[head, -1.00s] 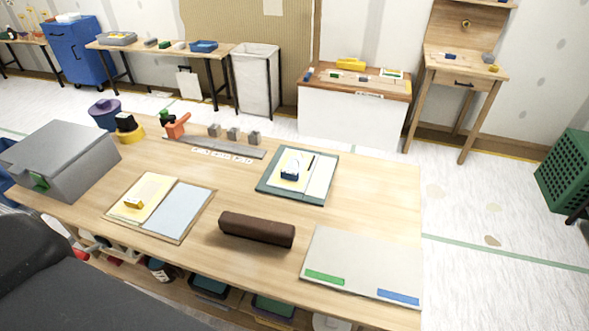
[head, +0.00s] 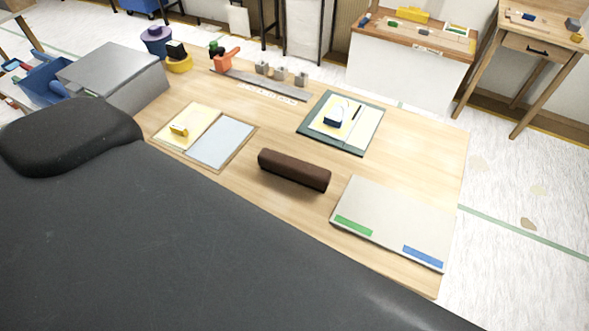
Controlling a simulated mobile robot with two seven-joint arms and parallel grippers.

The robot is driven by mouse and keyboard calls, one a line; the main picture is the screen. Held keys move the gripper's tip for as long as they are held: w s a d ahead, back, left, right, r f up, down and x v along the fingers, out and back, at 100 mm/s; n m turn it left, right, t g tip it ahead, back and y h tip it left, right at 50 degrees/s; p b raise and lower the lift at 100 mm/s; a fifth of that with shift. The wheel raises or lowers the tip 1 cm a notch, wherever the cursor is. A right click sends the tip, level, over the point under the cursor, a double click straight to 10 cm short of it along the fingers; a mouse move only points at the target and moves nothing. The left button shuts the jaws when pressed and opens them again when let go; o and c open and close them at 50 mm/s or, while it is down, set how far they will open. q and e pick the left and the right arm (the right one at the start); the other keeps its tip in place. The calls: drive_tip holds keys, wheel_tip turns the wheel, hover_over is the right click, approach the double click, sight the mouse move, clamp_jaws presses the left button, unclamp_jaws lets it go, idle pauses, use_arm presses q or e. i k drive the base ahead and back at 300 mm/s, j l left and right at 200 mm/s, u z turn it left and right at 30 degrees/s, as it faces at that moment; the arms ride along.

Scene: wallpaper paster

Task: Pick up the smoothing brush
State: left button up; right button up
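I cannot tell for sure which thing is the smoothing brush. On the wooden table (head: 415,140), a small dark blue and white item (head: 333,118) sits on a green-edged board with cream sheets (head: 366,125). A small yellow item (head: 179,130) lies on the left sheet of a two-part board (head: 222,143). A dark brown padded bar (head: 293,170) lies near the table's front edge. Neither of my grippers is in view.
A grey box (head: 110,80) stands at the table's left end. A grey strip (head: 262,84), orange clamp-like tool (head: 225,62) and small grey blocks are at the back. A grey board (head: 395,220) lies front right. A white-fronted bench (head: 405,80) stands beyond, with floor between.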

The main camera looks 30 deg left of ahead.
sight(314, 178)
drive_tip(key=i+l+u, duration=0.35)
drive_tip(key=l+u, duration=0.4)
drive_tip(key=i+j, duration=0.05)
drive_tip(key=j, duration=0.05)
